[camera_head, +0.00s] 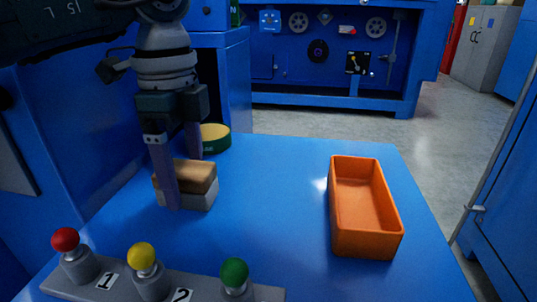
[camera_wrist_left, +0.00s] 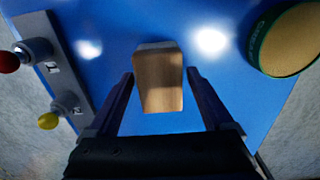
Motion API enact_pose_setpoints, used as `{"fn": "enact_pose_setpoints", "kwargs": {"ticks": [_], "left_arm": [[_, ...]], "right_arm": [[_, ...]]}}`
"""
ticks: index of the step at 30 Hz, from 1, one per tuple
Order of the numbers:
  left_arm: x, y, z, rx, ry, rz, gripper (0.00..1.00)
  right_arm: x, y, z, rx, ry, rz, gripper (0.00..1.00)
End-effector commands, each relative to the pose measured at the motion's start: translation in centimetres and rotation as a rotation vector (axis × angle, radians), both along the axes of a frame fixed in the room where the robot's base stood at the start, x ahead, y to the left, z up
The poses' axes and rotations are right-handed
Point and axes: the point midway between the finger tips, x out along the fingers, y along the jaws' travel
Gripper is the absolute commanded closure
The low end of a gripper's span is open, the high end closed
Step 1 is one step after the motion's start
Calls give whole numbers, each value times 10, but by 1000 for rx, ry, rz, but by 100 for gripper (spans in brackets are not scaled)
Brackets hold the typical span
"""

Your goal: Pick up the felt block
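The felt block (camera_head: 203,187) has a brown wooden top and a pale grey lower layer, and it stands on the blue table. In the left wrist view the felt block (camera_wrist_left: 158,82) lies between the fingers, with a narrow blue gap on each side. My left gripper (camera_head: 183,182) points down over the block, one finger in front of it and one behind. It is open and appears not to touch the block. In the left wrist view my left gripper (camera_wrist_left: 160,74) also shows spread fingers. Part of the block is hidden behind the front finger. My right gripper is out of view.
A round green tin (camera_head: 216,138) with a tan top stands just behind the block. An orange bin (camera_head: 344,222) is at the right of the blue table (camera_head: 270,190). A grey bar with red, yellow and green knobs (camera_head: 205,283) lies in front. The table's middle is clear.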

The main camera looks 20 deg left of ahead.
Motion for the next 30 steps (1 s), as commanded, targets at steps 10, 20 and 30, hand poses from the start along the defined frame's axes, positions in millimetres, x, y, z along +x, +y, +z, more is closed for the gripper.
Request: {"fn": "enact_pose_setpoints", "kwargs": {"ticks": [10, 20, 30], "left_arm": [[0, 0, 0, 0, 0, 0, 55], [0, 0, 0, 0, 0, 0, 92], [0, 0, 9, 0, -1, 0, 95]], "right_arm": [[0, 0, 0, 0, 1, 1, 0], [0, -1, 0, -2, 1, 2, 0], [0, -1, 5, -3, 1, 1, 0]]}}
